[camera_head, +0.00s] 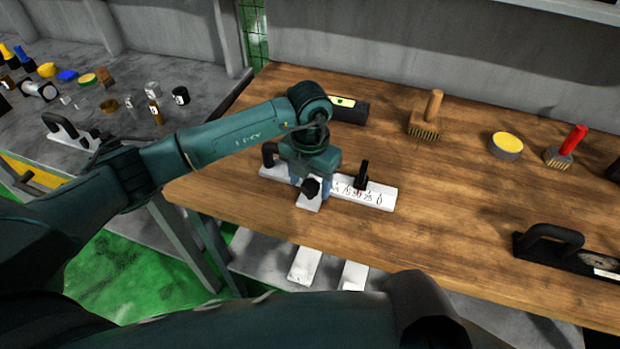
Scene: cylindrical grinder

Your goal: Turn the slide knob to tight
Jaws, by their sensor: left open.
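A white gauge bar (380,196) with a printed scale lies near the front left edge of the wooden bench. A black handle (269,153) stands at its left end and a black upright post (361,175) stands on the scale. A dark lobed knob (311,187), which looks like the slide knob, sits above a small white block (309,203) at the bar's front. My left gripper (311,184) points down at the knob, with its bluish fingers apart on either side. Contact and the knob's setting cannot be told. My right gripper is out of view.
On the wooden bench (450,220) are a black level (349,109), a brush (425,118), a yellow-topped tin (506,145), a red-handled brush (567,146) and a black handled tool (560,250). The bench middle is clear. A grey side table (120,60) holds small items.

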